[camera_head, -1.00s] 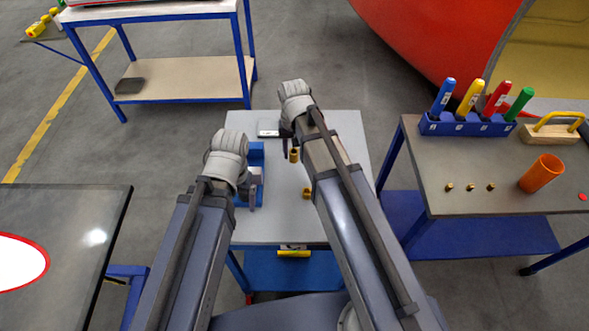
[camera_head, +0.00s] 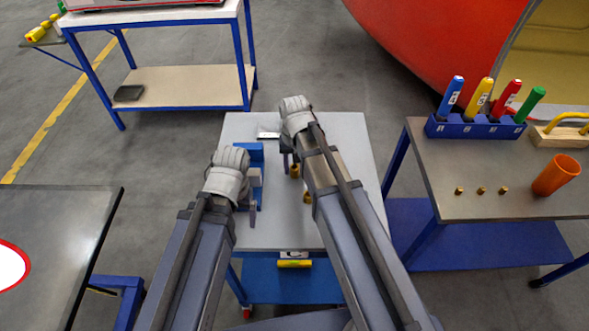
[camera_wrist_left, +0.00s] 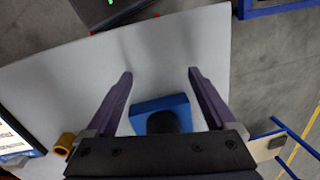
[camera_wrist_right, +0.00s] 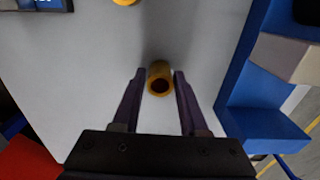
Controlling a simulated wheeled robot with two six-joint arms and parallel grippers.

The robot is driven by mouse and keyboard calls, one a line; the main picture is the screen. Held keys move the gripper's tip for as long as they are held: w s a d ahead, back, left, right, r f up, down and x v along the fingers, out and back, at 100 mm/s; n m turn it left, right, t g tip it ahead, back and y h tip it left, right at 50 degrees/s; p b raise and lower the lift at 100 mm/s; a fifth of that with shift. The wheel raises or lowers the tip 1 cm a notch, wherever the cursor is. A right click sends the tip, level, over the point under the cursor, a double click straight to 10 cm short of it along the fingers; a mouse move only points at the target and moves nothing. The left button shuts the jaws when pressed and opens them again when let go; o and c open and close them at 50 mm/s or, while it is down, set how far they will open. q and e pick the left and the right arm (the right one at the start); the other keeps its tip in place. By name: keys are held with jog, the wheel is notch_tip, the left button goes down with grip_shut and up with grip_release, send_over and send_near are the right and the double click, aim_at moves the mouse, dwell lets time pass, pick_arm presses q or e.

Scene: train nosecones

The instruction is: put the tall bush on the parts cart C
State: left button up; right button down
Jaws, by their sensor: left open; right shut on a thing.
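The tall bush, a brass-coloured hollow cylinder (camera_wrist_right: 160,80), stands upright between the fingers of my right gripper (camera_wrist_right: 159,76), which is shut on it. In the head view the bush (camera_head: 295,171) is over the grey top of parts cart C (camera_head: 345,135), partly hidden by the arm; I cannot tell whether it touches the top. A second, shorter brass bush (camera_head: 307,196) lies nearer to me. My left gripper (camera_wrist_left: 160,75) is open and empty over the cart's left side, above a blue fixture (camera_wrist_left: 172,105).
The blue fixture (camera_head: 256,155) and a flat device (camera_head: 268,135) take up the cart's left and back. A side table (camera_head: 520,210) at right bears several small brass pieces, an orange cup (camera_head: 556,175) and coloured-handled tools. The front of the cart top is mostly bare.

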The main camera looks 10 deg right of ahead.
pick_arm(q)
jog(key=shift+f, duration=0.15)
pick_arm(e)
jog(key=shift+f, duration=0.2)
jog(key=shift+c, duration=2.2)
grip_release()
pick_arm(q)
jog(key=shift+r, duration=0.2)
pick_arm(e)
jog(key=shift+r, duration=0.2)
notch_tip(320, 180, up, 12)
jog(key=p, duration=1.2)
pick_arm(q)
notch_tip(320, 180, up, 12)
pick_arm(e)
jog(key=s+a+n, duration=0.3)
jog(key=s, duration=0.4)
jog(key=s+a+n+h, duration=0.1)
jog(key=s+a+n, duration=0.2)
jog(key=s, duration=0.4)
jog(key=shift+a+r, duration=0.1)
